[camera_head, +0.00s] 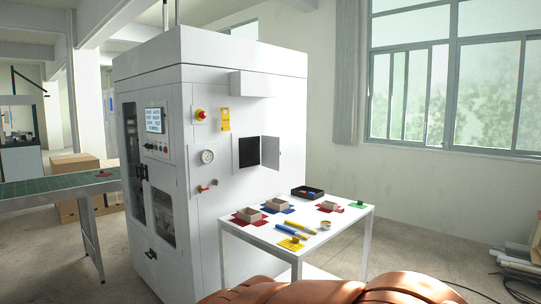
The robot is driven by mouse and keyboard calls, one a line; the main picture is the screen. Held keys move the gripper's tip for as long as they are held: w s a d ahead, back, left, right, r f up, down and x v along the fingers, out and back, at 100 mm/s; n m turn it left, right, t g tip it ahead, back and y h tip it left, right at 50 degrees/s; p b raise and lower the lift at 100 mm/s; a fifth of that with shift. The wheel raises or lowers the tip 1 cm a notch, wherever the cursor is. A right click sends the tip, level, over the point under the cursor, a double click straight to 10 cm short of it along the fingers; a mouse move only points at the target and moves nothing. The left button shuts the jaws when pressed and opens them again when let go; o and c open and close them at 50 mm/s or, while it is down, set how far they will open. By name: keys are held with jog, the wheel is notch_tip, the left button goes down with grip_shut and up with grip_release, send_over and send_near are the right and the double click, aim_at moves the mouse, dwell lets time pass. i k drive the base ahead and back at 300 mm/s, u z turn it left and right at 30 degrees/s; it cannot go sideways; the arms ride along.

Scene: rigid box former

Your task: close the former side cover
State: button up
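The rigid box former (235,110) is a tall white cabinet left of centre. Its small grey side cover (271,153) stands open, swung out to the right of a dark square opening (249,152) in the cabinet's side. The cover's far face and hinge are too small to make out. My gripper is not in view. Orange-brown rounded parts, likely of my arm, fill the bottom edge of the picture.
A white table (322,239) stands in front of the cabinet's side, below and right of the cover. It bears small boxes, coloured blanks, a black tray (307,192) and tools. A green conveyor (60,186) runs at left. Floor right of the table is mostly clear.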

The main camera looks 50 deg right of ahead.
aim_at(270, 152)
jog(key=z, duration=3.1)
jog(key=i, duration=4.75)
jog(key=u, duration=3.6)
